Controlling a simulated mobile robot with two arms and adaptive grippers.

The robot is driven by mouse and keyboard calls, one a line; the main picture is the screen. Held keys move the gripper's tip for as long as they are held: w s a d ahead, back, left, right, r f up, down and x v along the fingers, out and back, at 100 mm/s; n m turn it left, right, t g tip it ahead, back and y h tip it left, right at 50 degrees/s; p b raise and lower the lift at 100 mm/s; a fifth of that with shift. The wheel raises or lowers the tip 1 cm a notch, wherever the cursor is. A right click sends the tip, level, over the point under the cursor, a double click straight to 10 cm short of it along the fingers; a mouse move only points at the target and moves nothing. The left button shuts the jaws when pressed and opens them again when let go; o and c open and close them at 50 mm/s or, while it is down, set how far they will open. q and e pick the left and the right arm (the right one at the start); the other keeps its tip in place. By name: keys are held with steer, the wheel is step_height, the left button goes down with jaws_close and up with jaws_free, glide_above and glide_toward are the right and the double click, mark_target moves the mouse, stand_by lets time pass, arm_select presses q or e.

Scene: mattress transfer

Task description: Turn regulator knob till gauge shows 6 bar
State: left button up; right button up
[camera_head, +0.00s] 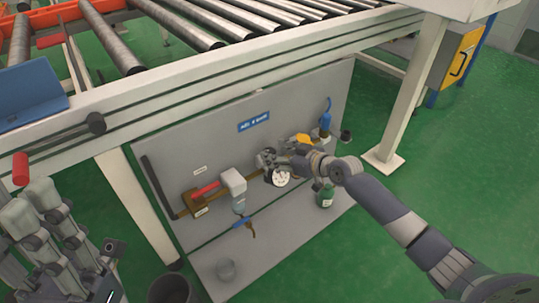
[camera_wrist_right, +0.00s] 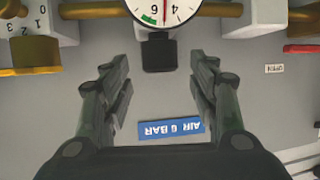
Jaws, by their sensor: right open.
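The round white gauge (camera_head: 281,179) sits on the grey panel under the conveyor. The right wrist view cuts it off at the top (camera_wrist_right: 143,8). There, its red needle stands between digits that look like 6 and 4, with a green mark beside the 6. The black regulator knob (camera_wrist_right: 159,53) is next to the dial. My right gripper (camera_wrist_right: 158,65) is open, with one finger on each side of the knob's line; contact is not visible. In the head view the right gripper (camera_head: 268,159) covers the knob. My left arm is at the lower left, its jaw state unclear.
The conveyor's beam (camera_head: 200,82) is above.

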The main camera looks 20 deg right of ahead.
mark_target(271, 152)
steer(key=shift+b+x, duration=0.5)
steer(key=shift+x, duration=1.4)
steer(key=c, duration=1.1)
